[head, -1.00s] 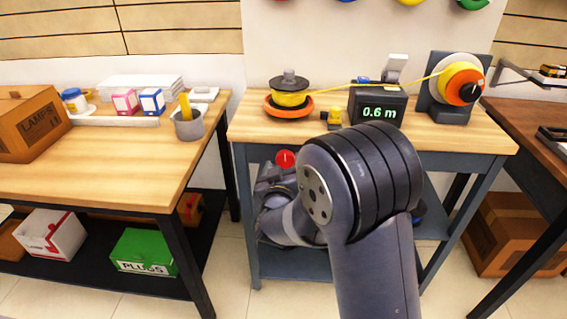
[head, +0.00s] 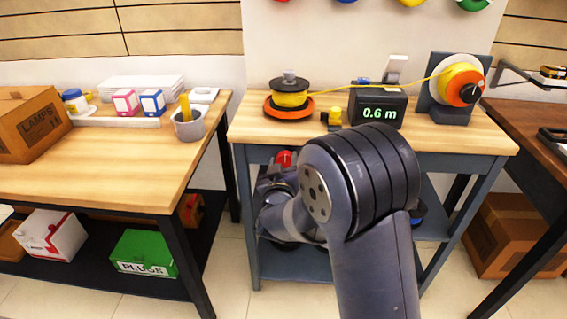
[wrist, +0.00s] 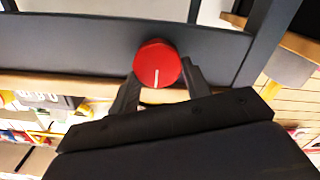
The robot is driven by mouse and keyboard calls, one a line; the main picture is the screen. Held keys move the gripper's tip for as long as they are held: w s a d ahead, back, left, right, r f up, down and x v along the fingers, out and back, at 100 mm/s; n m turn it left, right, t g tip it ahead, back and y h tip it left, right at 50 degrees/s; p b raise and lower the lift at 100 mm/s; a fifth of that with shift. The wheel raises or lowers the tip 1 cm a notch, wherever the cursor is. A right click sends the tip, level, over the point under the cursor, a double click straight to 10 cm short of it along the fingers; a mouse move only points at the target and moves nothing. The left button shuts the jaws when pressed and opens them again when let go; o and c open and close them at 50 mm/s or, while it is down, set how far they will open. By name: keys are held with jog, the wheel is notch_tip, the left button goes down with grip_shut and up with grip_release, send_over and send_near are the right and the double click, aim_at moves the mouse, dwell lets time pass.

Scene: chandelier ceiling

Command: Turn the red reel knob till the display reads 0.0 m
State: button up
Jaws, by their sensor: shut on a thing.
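The red reel knob (head: 284,158) is on the front of the bench, below the tabletop and left of my arm. In the wrist view the red knob (wrist: 157,64) is round, with a white mark near its lower edge. My gripper (wrist: 160,84) is shut on the knob, one finger at each side. In the head view my gripper (head: 275,172) is small and partly hidden by my wrist. The display (head: 378,107) on the bench reads 0.6 m in green. A yellow line runs from the orange reel (head: 288,113) to a yellow-and-orange wheel (head: 461,84).
A small yellow part (head: 334,116) stands between reel and display. A grey cup (head: 188,124) and small boxes (head: 125,102) are on the left table (head: 75,178). The bench top (head: 440,135) is clear along its front edge.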

jog(key=shift+m+b, duration=0.3)
jog(key=shift+b, duration=0.1)
jog(key=shift+f+m+b, duration=0.15)
jog(key=shift+m+b, duration=0.45)
jog(key=shift+b, duration=0.05)
jog(key=m+b, duration=0.3)
jog(key=shift+d, duration=0.2)
jog(key=m+b, duration=0.5)
jog(key=m, duration=0.1)
jog(key=shift+d+f+m+b, duration=0.15)
jog(key=shift+d+m+b, duration=0.1)
jog(key=shift+m+b, duration=0.15)
jog(key=m+b, duration=0.2)
jog(key=m, duration=0.1)
jog(key=m+b, duration=0.3)
jog(key=shift+d+f, duration=0.15)
jog(key=shift+m+b, duration=1.7)
jog(key=shift+m, duration=0.7)
jog(key=o, duration=1)
